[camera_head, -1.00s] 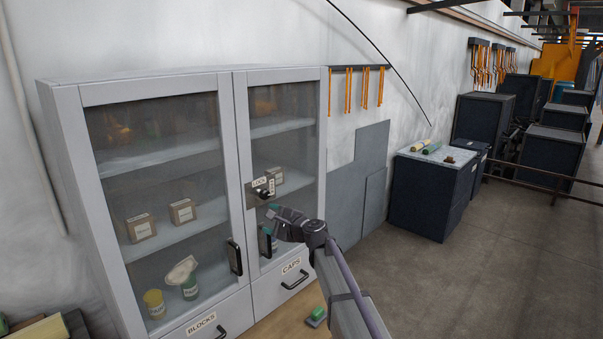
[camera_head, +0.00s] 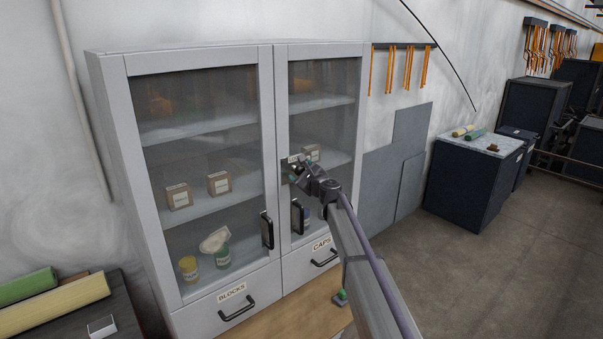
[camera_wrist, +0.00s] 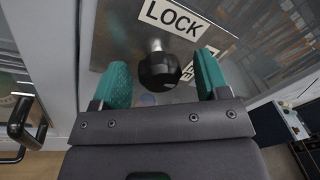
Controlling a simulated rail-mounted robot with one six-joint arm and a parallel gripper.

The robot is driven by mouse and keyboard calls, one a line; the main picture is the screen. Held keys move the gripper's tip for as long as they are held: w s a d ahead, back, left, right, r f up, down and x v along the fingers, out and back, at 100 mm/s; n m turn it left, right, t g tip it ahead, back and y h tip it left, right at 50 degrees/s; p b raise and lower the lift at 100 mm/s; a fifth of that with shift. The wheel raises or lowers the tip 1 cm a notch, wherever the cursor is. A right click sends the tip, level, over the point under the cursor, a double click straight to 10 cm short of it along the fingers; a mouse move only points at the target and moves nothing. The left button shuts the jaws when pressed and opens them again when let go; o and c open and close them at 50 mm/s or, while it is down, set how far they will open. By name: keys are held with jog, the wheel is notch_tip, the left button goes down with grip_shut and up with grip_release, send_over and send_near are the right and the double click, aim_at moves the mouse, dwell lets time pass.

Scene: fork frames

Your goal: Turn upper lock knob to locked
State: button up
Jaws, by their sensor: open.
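The upper lock knob (camera_wrist: 159,70) is a black round knob on a short stem, mounted on a metal plate under a LOCK label (camera_wrist: 174,18) on the right cabinet door. My gripper (camera_wrist: 160,82) is open in the wrist view, with one teal finger on each side of the knob and a visible gap to it. A second label behind the knob is partly covered. In the head view my gripper (camera_head: 296,170) is at the lock plate and hides the knob.
The glass-door cabinet (camera_head: 107,120) holds boxes and jars. Black door handles (camera_head: 266,230) and drawer handles (camera_head: 238,308) stick out below. A black handle (camera_wrist: 22,122) is left of my gripper in the wrist view.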

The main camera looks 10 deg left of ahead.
jog(key=shift+a, duration=0.1)
jog(key=shift+c, duration=0.3)
jog(key=c, duration=0.8)
jog(key=shift+c, duration=0.2)
